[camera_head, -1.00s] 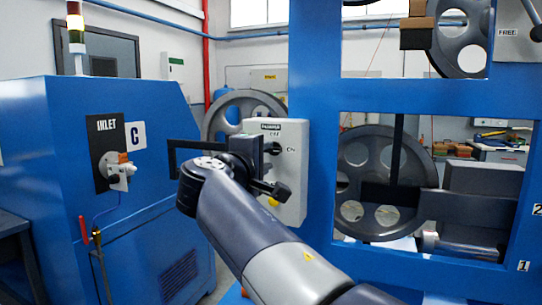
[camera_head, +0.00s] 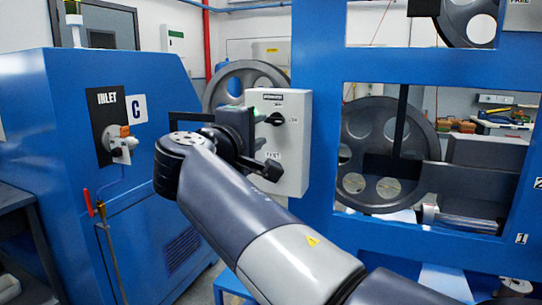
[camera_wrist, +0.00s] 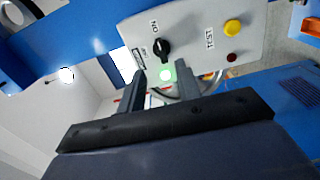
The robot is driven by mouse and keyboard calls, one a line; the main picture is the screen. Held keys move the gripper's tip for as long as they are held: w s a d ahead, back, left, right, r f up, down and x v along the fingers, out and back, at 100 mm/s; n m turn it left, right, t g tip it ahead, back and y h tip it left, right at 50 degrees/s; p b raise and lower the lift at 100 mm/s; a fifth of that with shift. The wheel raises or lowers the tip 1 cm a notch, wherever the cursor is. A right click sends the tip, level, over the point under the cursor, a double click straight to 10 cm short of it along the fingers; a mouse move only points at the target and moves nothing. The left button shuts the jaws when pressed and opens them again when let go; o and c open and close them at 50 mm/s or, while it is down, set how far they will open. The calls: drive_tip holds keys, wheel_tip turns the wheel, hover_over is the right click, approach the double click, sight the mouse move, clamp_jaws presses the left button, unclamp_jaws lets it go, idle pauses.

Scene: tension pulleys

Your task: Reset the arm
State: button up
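My arm crosses the head view from the bottom right, and its dark gripper (camera_head: 262,168) is in front of the grey control box (camera_head: 294,110). In the wrist view my gripper (camera_wrist: 162,78) has its two fingers apart with nothing between them. Beyond the fingertips is the same control box (camera_wrist: 200,28), with a black rotary knob (camera_wrist: 162,48), a lit green lamp (camera_wrist: 167,75), a yellow button (camera_wrist: 232,27) and a dark red lamp (camera_wrist: 232,57). The fingers look clear of the knob. In the head view my gripper hides part of the box's lower left.
A blue cabinet (camera_head: 60,180) marked INLET and C stands at the left, with a valve fitting (camera_head: 122,145). A blue frame (camera_head: 400,65) with large grey pulley wheels (camera_head: 385,140) fills the right. A red-handled lever (camera_head: 88,201) stands before the cabinet.

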sight(277, 121)
drive_tip(key=x, duration=0.9)
drive_tip(key=shift+w+p, duration=0.2)
drive_tip(key=shift+p, duration=0.2)
drive_tip(key=shift+s, duration=0.15)
